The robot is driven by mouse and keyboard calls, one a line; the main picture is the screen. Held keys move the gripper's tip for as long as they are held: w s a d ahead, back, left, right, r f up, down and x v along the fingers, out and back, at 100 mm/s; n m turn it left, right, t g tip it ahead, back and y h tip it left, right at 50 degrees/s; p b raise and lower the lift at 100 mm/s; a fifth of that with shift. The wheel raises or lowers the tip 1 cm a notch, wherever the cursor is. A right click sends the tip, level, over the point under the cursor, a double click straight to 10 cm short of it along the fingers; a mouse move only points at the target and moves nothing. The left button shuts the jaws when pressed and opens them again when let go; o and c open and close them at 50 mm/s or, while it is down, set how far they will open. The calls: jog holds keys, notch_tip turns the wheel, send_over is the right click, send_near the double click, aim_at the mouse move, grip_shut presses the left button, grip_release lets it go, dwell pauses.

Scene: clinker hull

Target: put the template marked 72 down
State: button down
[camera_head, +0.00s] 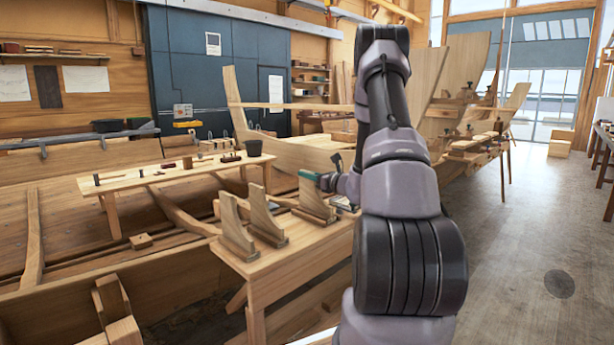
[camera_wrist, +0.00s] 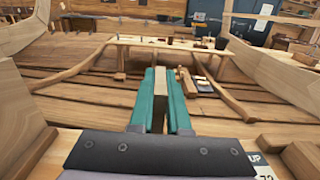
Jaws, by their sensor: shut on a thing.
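My gripper (camera_wrist: 160,100) has green fingers shut on the upper part of a pale wooden template (camera_wrist: 158,112). In the head view my gripper (camera_head: 325,181) shows at the top of this template (camera_head: 313,197), the rightmost of three. The template is upright, its foot at the surface of the wooden bench (camera_head: 290,268); I cannot tell whether it touches. Its number is not readable on it. A white label (camera_wrist: 263,166) reading "UP" and a partly cut "72" shows at the lower right of the wrist view.
Two similar templates, one (camera_head: 237,235) at the left and one (camera_head: 265,217) in the middle, stand close by on the bench. A long plank table (camera_head: 150,177) with small tools and a dark pot (camera_head: 253,148) lies behind. Curved hull timbers surround the bench.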

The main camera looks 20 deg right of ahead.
jog(key=c, duration=0.9)
grip_release()
jog(key=shift+f, duration=0.15)
